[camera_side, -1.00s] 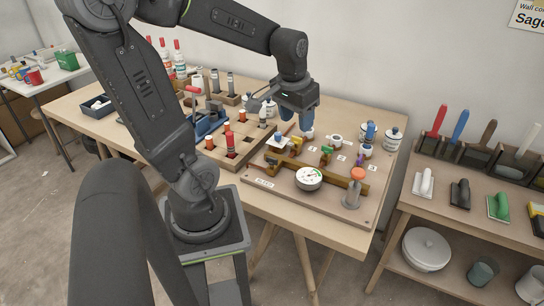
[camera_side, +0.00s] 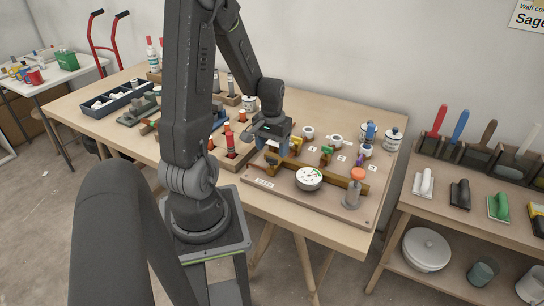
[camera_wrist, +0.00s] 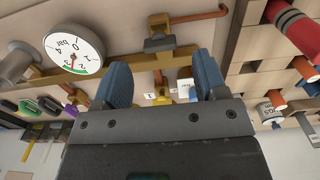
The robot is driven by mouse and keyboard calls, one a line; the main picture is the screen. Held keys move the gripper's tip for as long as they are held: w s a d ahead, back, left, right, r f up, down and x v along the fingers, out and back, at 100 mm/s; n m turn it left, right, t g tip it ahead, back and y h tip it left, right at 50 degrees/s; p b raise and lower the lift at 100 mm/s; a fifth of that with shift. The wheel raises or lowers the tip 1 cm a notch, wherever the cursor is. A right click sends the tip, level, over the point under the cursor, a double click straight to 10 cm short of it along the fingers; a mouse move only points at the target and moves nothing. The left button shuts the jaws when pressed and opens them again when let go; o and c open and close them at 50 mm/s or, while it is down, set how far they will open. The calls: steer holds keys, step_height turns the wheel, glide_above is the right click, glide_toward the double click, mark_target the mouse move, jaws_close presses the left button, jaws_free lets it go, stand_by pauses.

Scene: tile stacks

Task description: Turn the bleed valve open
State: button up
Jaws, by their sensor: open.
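A board (camera_side: 335,212) carries a brass manifold pipe (camera_side: 330,176) with a white gauge (camera_side: 308,178), also in the wrist view (camera_wrist: 74,49). Small valve handles stand along its back: yellow (camera_side: 297,141), green (camera_side: 326,155) and purple (camera_side: 360,160). I cannot tell which valve is the bleed valve. My gripper (camera_side: 275,148) is low over the board's left end, its blue fingers pointing down. In the wrist view my gripper (camera_wrist: 162,84) is open and empty. The yellow handle (camera_wrist: 162,96) shows in the gap between its fingers; contact cannot be told. A dark fitting (camera_wrist: 158,42) lies beyond the fingertips.
A wooden block with red and orange pieces (camera_side: 225,157) lies left of my gripper. A shelf (camera_side: 465,225) stands at the right.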

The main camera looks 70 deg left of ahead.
mark_target(272, 158)
steer(key=shift+f, duration=1.95)
steer(key=shift+c, duration=0.2)
steer(key=c, duration=0.9)
